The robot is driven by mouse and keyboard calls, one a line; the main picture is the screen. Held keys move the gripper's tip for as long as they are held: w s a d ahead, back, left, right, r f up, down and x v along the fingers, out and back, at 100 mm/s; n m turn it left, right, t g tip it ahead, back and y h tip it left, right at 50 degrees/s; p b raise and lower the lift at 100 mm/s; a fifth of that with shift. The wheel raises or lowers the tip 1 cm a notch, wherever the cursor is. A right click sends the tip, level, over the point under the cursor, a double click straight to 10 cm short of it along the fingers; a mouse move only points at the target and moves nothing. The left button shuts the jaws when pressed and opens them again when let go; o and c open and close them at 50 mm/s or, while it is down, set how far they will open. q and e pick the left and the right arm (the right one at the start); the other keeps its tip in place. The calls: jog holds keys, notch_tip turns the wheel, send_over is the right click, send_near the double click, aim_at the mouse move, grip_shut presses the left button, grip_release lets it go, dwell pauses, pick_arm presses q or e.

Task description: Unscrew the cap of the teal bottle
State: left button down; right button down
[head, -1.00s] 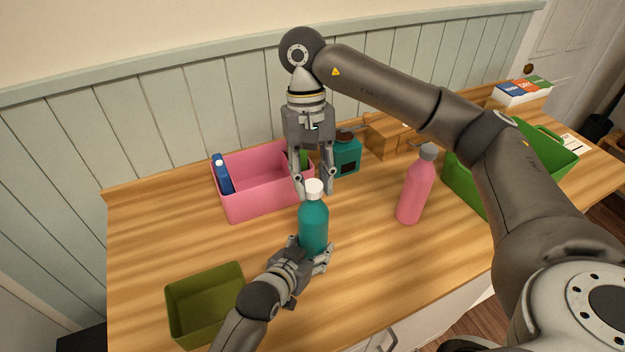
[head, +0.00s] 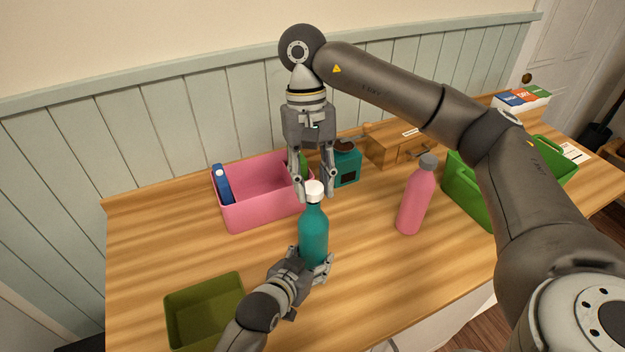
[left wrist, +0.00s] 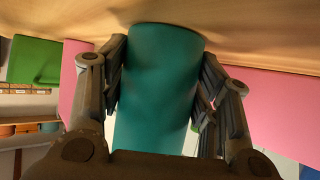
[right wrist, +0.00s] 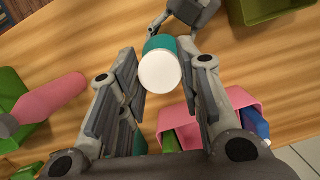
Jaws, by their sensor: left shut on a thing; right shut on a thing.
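The teal bottle (head: 313,238) stands upright on the wooden counter, with its white cap (head: 314,192) on top. My left gripper (head: 316,265) is shut around the lower part of the bottle; in the left wrist view its fingers flank the teal body (left wrist: 158,90). My right gripper (head: 314,194) points straight down from above and is shut on the cap. In the right wrist view the round white cap (right wrist: 159,70) lies between the fingertips, with the teal shoulder just behind it. Whether the cap has turned on the neck cannot be seen.
A pink bin (head: 262,208) with a blue item stands behind left, a teal canister (head: 346,165) behind the bottle. A pink bottle (head: 416,200) and green crate (head: 470,188) stand right. An olive bin (head: 205,310) is at front left. The counter between is bare.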

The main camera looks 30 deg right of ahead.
aim_at(313, 185)
pick_arm(q)
jog(key=shift+s+a+f, duration=0.15)
jog(key=shift+f, duration=0.3)
pick_arm(e)
jog(key=shift+r, duration=2.95)
pick_arm(q)
jog(key=c, duration=0.9)
grip_release()
jog(key=o, duration=0.5)
jog(key=shift+r, duration=0.1)
jog(key=shift+w+r, duration=0.1)
jog(key=shift+w, duration=0.1)
pick_arm(e)
jog(key=shift+w, duration=0.1)
pick_arm(q)
jog(key=shift+s+r, duration=0.1)
jog(key=shift+r, duration=0.05)
jog(key=v, duration=1.1)
jog(key=shift+s+a+r, duration=0.15)
jog(key=shift+a, duration=0.05)
